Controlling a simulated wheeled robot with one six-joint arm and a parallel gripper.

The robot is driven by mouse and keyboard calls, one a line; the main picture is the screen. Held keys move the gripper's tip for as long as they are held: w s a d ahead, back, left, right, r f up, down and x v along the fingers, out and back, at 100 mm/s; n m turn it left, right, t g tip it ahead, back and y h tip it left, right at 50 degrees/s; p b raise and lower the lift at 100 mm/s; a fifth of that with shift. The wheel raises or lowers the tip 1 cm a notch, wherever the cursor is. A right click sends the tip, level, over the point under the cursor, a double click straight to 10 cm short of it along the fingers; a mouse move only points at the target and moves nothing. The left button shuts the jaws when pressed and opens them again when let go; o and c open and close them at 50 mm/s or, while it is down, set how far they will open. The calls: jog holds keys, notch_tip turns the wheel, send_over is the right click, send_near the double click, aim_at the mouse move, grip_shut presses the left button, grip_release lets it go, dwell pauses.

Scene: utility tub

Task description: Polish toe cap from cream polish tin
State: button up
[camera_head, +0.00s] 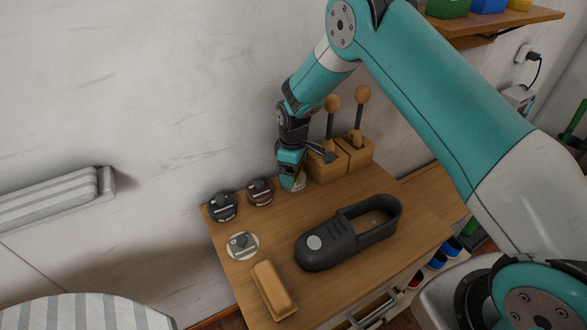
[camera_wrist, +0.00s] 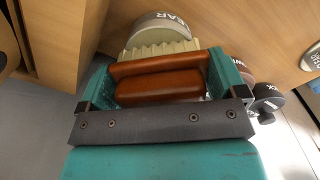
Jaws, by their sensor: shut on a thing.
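My gripper (camera_head: 291,178) is shut on a brush with a red-brown wooden body (camera_wrist: 160,86) and pale ridged bristles (camera_wrist: 158,53). In the head view it is low at the table's back edge, beside the wooden holders. In the wrist view, a pale round tin marked "EAR" (camera_wrist: 160,24) lies just beyond the bristles; I cannot tell whether they touch. A cream-coloured tin (camera_head: 243,245) sits at the table's left. The dark shoe (camera_head: 355,233) lies mid-table, with a pale round patch (camera_head: 314,242) on its toe cap. The held brush is mostly hidden in the head view.
A black tin (camera_head: 222,207) and a brown tin (camera_head: 260,192) stand at the back left. A tan block (camera_head: 273,289) lies at the front left. Two wooden holders (camera_head: 327,168) with ball-topped handles stand close right of my gripper. The wall is close behind.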

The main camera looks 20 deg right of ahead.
dwell(0.4)
jog(key=shift+r+p, duration=2.25)
jog(key=shift+r, duration=1.25)
jog(key=shift+r, duration=0.1)
